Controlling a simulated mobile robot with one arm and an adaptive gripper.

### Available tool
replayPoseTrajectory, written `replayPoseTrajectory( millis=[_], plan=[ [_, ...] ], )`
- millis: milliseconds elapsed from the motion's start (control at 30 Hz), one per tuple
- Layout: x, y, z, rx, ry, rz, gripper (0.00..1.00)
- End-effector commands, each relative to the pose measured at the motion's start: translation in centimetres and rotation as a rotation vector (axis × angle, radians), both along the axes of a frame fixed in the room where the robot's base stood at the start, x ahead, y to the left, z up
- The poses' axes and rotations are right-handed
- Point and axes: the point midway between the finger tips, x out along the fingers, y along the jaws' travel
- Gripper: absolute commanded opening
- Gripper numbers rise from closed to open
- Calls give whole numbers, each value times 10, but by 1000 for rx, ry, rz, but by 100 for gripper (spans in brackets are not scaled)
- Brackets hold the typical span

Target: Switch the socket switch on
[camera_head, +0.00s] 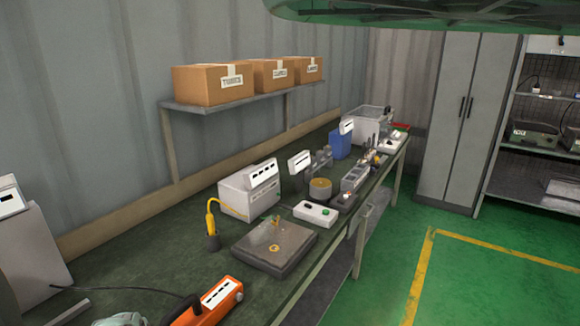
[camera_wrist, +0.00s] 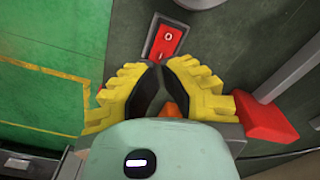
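A red rocker switch (camera_wrist: 168,45) with a white "O" and "I" shows at the top of the wrist view. It is just beyond my fingertips, and I cannot tell whether they touch it. My gripper (camera_wrist: 157,68) has yellow fingers with black pads. Its tips nearly meet, with no object seen held between them. A small orange patch (camera_wrist: 168,108) shows between the fingers nearer the palm. In the head view, an orange unit (camera_head: 185,319) with a white label lies at the bottom. The pale green top of my gripper is partly cut off beside it.
A dark workbench (camera_head: 130,245) runs back along the wall. A flat grey plate (camera_head: 270,250), a yellow-handled tool (camera_head: 211,222) and a white box (camera_head: 240,195) stand beyond the orange unit. A shelf (camera_head: 225,104) holds cardboard boxes. Green floor (camera_head: 480,275) is open at right.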

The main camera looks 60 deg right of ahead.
Motion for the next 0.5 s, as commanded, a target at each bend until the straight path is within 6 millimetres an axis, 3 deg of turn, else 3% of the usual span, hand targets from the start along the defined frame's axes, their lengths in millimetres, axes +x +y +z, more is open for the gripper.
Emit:
replayPoseTrajectory(
  millis=[500],
  plan=[
    [0, 0, -8, 0, 0, 1, 0]
  ],
)
